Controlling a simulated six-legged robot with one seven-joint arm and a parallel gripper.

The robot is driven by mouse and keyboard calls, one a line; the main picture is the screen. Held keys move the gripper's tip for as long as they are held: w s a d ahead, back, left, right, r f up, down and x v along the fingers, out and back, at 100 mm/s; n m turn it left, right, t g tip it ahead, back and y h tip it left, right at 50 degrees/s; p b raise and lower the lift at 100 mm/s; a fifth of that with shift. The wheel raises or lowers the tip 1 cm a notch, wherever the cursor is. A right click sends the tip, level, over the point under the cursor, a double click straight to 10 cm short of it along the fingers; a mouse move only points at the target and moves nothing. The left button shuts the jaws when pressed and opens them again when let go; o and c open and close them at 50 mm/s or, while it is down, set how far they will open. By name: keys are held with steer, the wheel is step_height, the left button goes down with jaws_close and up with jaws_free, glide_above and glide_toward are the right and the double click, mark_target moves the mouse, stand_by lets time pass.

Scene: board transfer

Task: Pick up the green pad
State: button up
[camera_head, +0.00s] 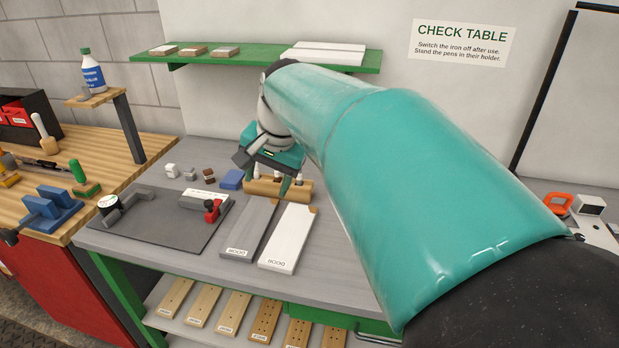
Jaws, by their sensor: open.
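My gripper (268,168) hangs over the back of the grey table (160,150), just above and behind a wooden pen holder (262,188). Its jaws are open, and I see nothing held between them; they are small and partly hidden by my arm. I cannot make out a green pad for certain on the grey table; the gripper and arm hide part of its back. A blue pad (231,179) lies left of the pen holder.
A dark mat (155,222) with a clamp and a red-handled part lies at the table's left. Grey and white boards (287,238) lie in front of the holder. A green shelf (260,56) is on the wall behind. My arm hides the table's right side.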

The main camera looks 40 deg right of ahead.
steer(key=w+d+f+m, duration=0.1)
steer(key=w+d+m, duration=0.2)
steer(key=d, duration=0.3)
steer(key=w+d+f+m+y, duration=0.1)
steer(key=w+d+m, duration=0.15)
steer(key=d, duration=0.45)
steer(key=w+d+f+m, duration=0.1)
steer(key=w+d+m, duration=0.25)
steer(key=d, duration=0.25)
steer(key=s+d+f+m+y, duration=0.1)
steer(key=d+f+m, duration=0.3)
steer(key=d, duration=0.5)
steer(key=s+d+f+m, duration=0.1)
steer(key=d+f+m, duration=0.3)
steer(key=d, duration=0.5)
steer(key=x, duration=1.3)
steer(key=shift+s+a+f, duration=0.15)
steer(key=shift+s+a, duration=0.15)
steer(key=c, duration=1.1)
steer(key=shift+o, duration=0.2)
